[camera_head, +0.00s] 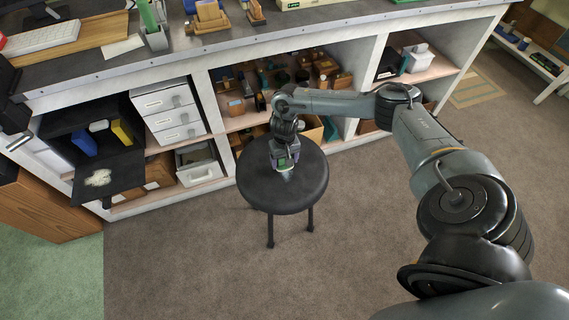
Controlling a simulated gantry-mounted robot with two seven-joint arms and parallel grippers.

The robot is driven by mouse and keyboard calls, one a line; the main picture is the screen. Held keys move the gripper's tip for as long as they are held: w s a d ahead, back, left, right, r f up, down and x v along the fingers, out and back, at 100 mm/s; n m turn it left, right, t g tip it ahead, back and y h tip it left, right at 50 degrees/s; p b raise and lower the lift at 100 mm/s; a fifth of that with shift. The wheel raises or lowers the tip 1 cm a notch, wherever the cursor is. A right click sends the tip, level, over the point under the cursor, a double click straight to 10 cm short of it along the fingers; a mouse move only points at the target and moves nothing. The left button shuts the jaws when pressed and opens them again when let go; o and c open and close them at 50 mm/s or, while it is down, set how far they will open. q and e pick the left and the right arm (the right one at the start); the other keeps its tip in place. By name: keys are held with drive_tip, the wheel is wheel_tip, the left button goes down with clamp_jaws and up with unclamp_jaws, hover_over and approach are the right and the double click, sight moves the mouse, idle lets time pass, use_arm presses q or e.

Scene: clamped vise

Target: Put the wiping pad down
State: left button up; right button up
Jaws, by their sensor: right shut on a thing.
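My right gripper (285,160) points down over the round black stool (262,192). It is shut on the wiping pad (284,169), of which only a small pale and green edge shows below the fingers. The pad is at or just above the seat; I cannot tell whether it touches. Most of the pad is hidden by the gripper. A dark part at the far left edge looks like my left gripper (15,130), cut off by the frame; its jaws cannot be made out.
A long workbench (330,36) with open shelves stands behind the stool. The carpet in front of the stool is clear.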

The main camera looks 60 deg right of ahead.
wheel_tip(320, 180, down, 2)
drive_tip(key=shift+f, duration=0.1)
drive_tip(key=o, duration=1.2)
drive_tip(key=shift+f, duration=0.15)
